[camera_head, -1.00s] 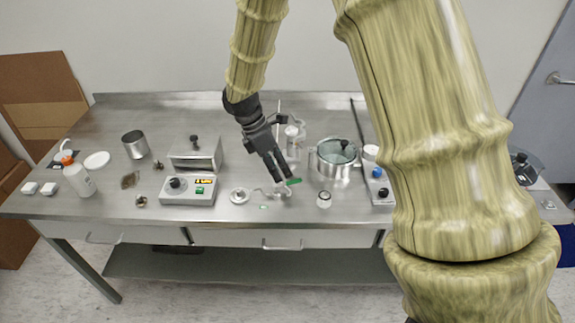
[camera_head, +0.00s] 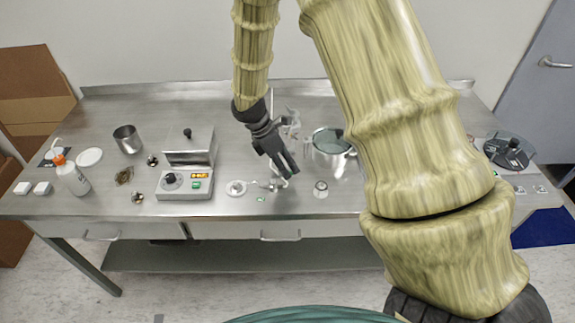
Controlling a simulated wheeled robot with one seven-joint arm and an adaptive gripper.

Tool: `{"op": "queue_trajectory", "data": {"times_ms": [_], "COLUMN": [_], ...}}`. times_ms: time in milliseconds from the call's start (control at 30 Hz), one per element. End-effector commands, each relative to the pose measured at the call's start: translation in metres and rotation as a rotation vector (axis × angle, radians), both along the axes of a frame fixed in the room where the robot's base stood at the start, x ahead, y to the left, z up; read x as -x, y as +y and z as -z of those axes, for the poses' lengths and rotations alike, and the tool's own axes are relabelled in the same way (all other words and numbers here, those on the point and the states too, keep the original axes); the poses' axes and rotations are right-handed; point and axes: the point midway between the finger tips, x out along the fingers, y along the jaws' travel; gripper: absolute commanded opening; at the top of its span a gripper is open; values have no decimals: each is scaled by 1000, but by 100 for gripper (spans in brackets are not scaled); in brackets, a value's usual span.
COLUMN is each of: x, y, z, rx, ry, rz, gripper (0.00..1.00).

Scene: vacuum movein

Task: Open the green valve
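My gripper (camera_head: 286,172) is dark grey and reaches down over the middle of the steel bench, fingers pointing down and to the right. Its fingertips are at the small glass piece (camera_head: 268,184) that carries the green valve. Only a small bit of the green valve (camera_head: 288,175) shows at the fingertips; the rest is hidden behind them. I cannot tell whether the fingers are closed on it or only beside it.
Left of the gripper is a hotplate (camera_head: 184,185) with a metal box behind it. A wash bottle (camera_head: 72,177) stands far left.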

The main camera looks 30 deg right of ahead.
Motion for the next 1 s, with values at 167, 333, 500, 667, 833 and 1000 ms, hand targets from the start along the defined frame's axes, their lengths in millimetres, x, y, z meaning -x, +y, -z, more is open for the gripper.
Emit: {"op": "queue_trajectory", "data": {"times_ms": [167,333,500,667,833,1000], "x": [2,2,2,2,2,4], "y": [-3,-3,-2,-2,-2,-2], "z": [8,10,10,10,10,8], "rx": [0,1,1,0,0,0], "ry": [0,0,0,0,0,1], "rz": [-1,-2,-2,-2,-2,30], "gripper": [35,35,31,2,0,0]}}
